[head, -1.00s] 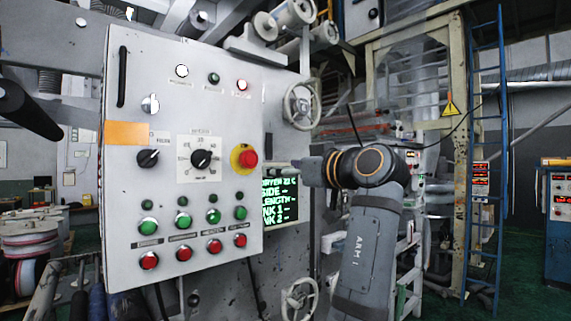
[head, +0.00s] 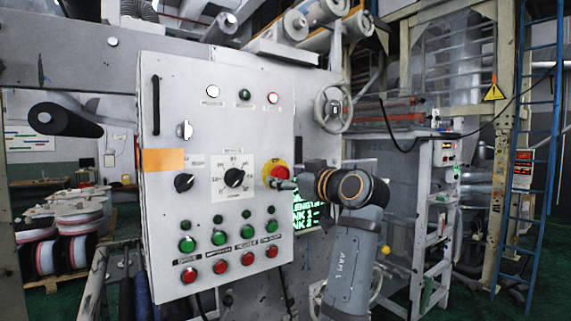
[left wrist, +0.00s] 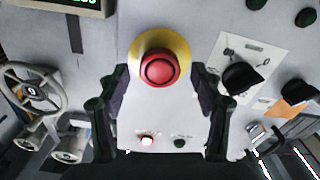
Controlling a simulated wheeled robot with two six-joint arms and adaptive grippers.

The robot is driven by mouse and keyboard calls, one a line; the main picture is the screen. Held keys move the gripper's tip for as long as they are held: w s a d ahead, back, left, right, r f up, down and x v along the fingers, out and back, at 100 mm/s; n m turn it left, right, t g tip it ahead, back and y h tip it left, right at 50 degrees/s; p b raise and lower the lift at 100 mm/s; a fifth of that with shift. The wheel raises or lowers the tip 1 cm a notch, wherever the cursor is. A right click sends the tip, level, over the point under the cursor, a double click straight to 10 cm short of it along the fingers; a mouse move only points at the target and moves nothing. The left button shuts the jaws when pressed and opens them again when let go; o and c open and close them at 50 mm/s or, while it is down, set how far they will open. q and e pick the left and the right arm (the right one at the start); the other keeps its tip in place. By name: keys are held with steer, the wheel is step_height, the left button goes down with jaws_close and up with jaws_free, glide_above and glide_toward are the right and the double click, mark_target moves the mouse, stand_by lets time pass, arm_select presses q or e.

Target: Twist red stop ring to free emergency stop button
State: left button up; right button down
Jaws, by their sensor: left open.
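The red emergency stop button (head: 280,173) sits on a yellow round plate (head: 266,176) on the right side of the grey control panel (head: 160,225). In the left wrist view the button (left wrist: 159,70) faces the camera, with a raised red ring and the yellow collar (left wrist: 137,46) around it. My left gripper (head: 284,184) is at the button, partly covering it in the head view. In the left wrist view its two dark fingers (left wrist: 160,82) are open, one on each side of the button, with visible gaps. My right gripper is not in view.
A black selector knob (head: 234,177) on a white dial plate is left of the button. Green (head: 219,238) and red push buttons (head: 220,258) fill the lower panel. A handwheel (head: 333,107) and a lit display (head: 305,217) are to the right.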

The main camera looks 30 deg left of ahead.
arm_select(q)
steer(key=shift+w+a, duration=0.2)
steer(key=shift+a, duration=0.2)
steer(key=shift+s+d, duration=0.15)
steer(key=shift+d, duration=0.05)
steer(key=shift+c, duration=0.4)
steer(key=shift+a, duration=0.15)
steer(key=c, duration=1.1)
steer(key=m, duration=0.4)
steer(key=shift+m+b, duration=0.3)
steer(key=shift+b, duration=0.05)
steer(key=shift+r+m, duration=0.1)
steer(key=shift+m, duration=2.2)
steer(key=shift+o, duration=0.2)
